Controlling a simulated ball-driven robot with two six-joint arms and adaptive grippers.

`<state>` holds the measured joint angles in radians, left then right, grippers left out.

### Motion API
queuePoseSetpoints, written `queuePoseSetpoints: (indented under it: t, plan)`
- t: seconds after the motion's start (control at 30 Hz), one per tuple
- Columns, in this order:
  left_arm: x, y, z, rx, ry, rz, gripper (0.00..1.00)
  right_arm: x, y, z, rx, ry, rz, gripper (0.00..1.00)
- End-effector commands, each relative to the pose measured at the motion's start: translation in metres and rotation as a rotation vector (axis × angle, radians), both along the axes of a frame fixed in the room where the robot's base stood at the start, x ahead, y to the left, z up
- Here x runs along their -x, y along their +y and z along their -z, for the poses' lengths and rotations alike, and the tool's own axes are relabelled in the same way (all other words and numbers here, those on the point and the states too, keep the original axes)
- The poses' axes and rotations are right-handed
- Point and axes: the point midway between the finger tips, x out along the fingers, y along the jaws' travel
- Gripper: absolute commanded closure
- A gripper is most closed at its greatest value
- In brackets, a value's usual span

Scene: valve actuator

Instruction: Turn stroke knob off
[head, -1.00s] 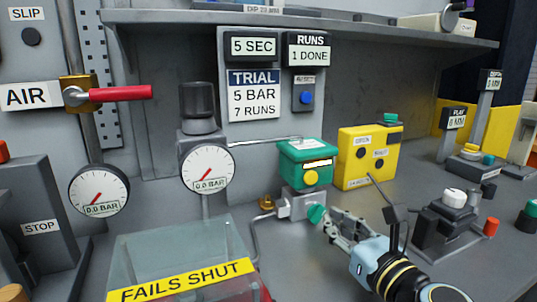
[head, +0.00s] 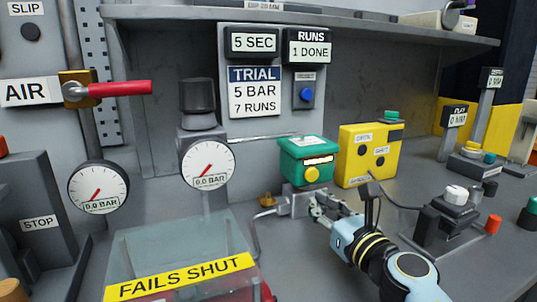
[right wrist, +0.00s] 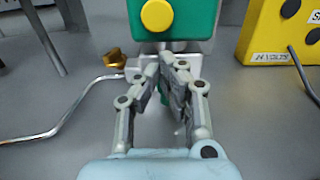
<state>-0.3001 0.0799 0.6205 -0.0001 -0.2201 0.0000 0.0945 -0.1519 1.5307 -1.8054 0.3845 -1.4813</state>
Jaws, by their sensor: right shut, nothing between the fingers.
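My right gripper (head: 317,212) is at the front of the grey valve block under the green actuator box (head: 306,161). Its fingers are shut with nothing between them. In the right wrist view the fingertips (right wrist: 167,70) nearly meet in front of the block (right wrist: 190,62). A small green knob (right wrist: 163,98) on the block shows only as a sliver between the fingers; the hand covers it in the head view. I cannot tell contact or the knob's angle. No stroke label is readable on it. A yellow button (head: 312,174) is on the actuator's face. My left gripper is out of view.
A yellow box (head: 367,155) stands right of the actuator. A clear cover marked FAILS SHUT (head: 180,277) is at front left. A thin bent pipe (head: 256,235) runs left of the block. Two gauges read 0.0 BAR. A switch pedestal (head: 440,225) stands right of my arm.

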Motion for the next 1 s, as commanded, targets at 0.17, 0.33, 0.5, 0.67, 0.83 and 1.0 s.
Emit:
queuePoseSetpoints:
  t: [0.17, 0.33, 0.5, 0.67, 0.83, 1.0]
  plan:
    - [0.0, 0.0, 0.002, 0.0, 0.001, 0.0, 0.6, 0.0, -0.001, 0.003, 0.0, 0.001, 0.0, 1.0]
    - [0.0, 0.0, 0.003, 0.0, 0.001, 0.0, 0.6, 0.0, -0.001, 0.004, 0.0, 0.001, 0.0, 1.0]
    - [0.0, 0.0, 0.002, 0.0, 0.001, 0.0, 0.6, 0.0, -0.002, 0.004, 0.002, 0.001, 0.001, 1.0]
    - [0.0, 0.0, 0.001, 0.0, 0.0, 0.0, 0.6, -0.001, -0.005, 0.003, 0.003, 0.002, 0.001, 1.0]
    - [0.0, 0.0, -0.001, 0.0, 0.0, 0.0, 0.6, -0.003, -0.009, 0.001, 0.004, 0.002, 0.003, 1.0]
    - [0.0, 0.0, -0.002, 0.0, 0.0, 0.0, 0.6, -0.005, -0.014, 0.001, 0.003, 0.001, 0.002, 1.0]
